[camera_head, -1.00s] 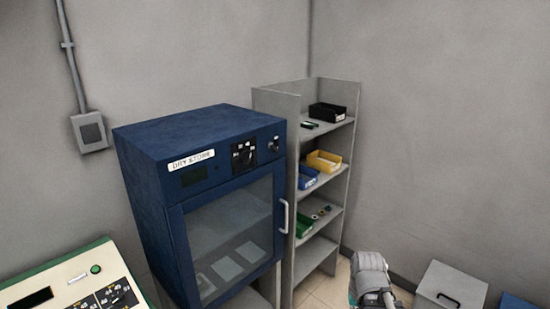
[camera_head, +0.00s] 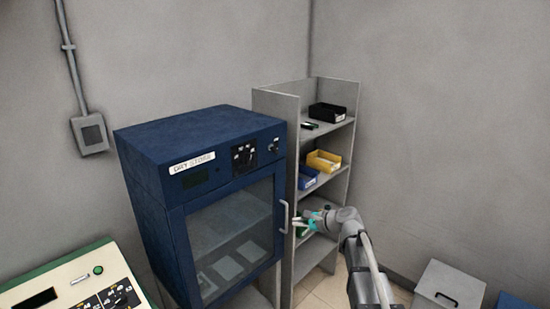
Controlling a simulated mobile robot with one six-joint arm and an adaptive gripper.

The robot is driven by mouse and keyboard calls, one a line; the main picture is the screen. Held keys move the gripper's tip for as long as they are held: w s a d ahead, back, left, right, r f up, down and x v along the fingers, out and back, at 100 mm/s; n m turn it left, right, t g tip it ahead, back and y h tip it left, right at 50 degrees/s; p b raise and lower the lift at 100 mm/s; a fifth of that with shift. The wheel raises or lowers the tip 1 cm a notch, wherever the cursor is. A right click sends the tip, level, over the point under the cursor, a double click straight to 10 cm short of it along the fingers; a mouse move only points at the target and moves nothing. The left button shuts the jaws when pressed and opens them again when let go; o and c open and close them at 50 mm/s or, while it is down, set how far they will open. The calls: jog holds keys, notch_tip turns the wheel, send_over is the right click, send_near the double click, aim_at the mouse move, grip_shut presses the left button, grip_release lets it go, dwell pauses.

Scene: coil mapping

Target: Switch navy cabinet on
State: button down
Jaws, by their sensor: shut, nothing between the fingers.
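The navy cabinet (camera_head: 210,200) labelled "DRY STORE" stands left of centre. Its glass door (camera_head: 232,243) is closed, with a pale vertical handle (camera_head: 284,216) on the right edge. The top front panel bears a dark display (camera_head: 195,177), a black dial (camera_head: 244,156) and a small switch or knob (camera_head: 274,145) at the right; its setting is too small to read. The display looks dark. My gripper (camera_head: 299,223) is shut and empty, just right of the door handle and below the small knob, in front of the shelf. I cannot tell whether it touches anything.
A grey shelf unit (camera_head: 281,103) beside the cabinet holds a black bin (camera_head: 327,112), a yellow bin (camera_head: 324,161) and a blue bin (camera_head: 307,177). A cream control console (camera_head: 75,290) is at the lower left. A grey box (camera_head: 452,288) is at the lower right.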

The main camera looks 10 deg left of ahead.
aim_at(270, 161)
jog(key=w+a+r+m+t+y, duration=0.2)
jog(key=w+r+m+t, duration=0.3)
jog(key=w+r+m, duration=0.5)
jog(key=shift+w+r+m+t+y+p, duration=0.2)
jog(key=shift+w+m+t+y+p, duration=0.25)
jog(key=shift+w+m+y, duration=0.4)
jog(key=shift+w, duration=0.25)
jog(key=p+x, duration=0.1)
jog(key=x, duration=0.4)
jog(key=p+x, duration=0.1)
jog(key=x, duration=0.4)
jog(key=shift+d+r, duration=0.1)
jog(key=shift+r, duration=0.15)
jog(key=shift+s+d+r+p, duration=0.25)
jog(key=shift+d+r+p, duration=0.05)
jog(key=shift+r+p, duration=0.4)
jog(key=shift+s+d+r+p, duration=0.25)
jog(key=shift+d+r+p, duration=0.05)
jog(key=shift+r+p, duration=0.4)
jog(key=shift+a, duration=0.25)
jog(key=shift+d+h, duration=0.25)
jog(key=shift+d, duration=0.3)
jog(key=shift+r+g+p, duration=0.1)
jog(key=shift+g+p, duration=0.15)
jog(key=shift+p, duration=0.15)
